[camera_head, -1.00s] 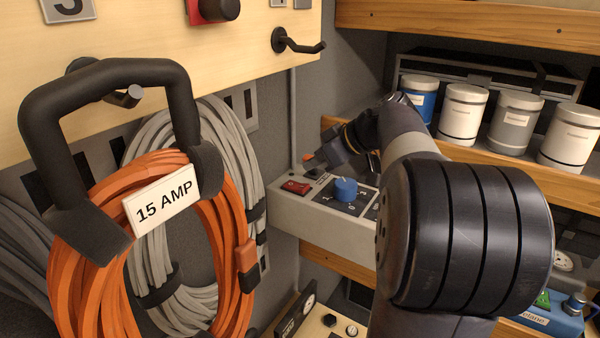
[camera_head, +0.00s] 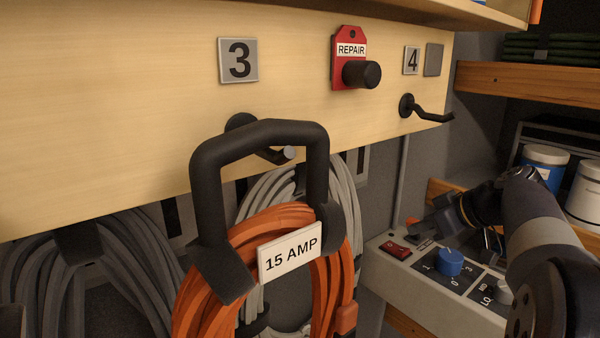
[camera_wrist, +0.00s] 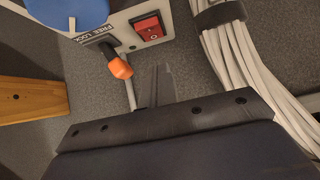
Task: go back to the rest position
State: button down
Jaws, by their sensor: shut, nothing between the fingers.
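My gripper (camera_head: 432,228) is above the back of the grey control box (camera_head: 380,250), empty and with its fingers together. In the wrist view its closed fingers (camera_wrist: 157,88) point toward the grey wall, close to the orange-tipped lever (camera_wrist: 118,66) marked FREE LOCK and the red rocker switch (camera_wrist: 148,27). Whether it touches the box cannot be told. The blue knob (camera_head: 449,262) is on the box's top panel. My arm comes in from the right and hides part of the box.
An orange cord coil (camera_head: 248,238) labelled 15 AMP has its black handle (camera_head: 204,165) around hook 3 (camera_head: 275,155). Grey cords hang behind and left. Hook 4 (camera_head: 425,110) is bare. A red REPAIR tag (camera_head: 346,75) hangs between. Shelves with cans (camera_head: 545,160) stand right.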

aim_at(403, 250)
jog(key=w, duration=0.1)
jog(key=w+a, duration=0.1)
jog(key=shift+w+a+f+t, duration=0.3)
jog(key=shift+w+a+f, duration=0.05)
jog(key=shift+w, duration=0.05)
jog(key=b+v, duration=0.1)
jog(key=v, duration=0.7)
jog(key=shift+s+d, duration=0.2)
jog(key=shift+s, duration=0.1)
jog(key=shift+r, duration=0.1)
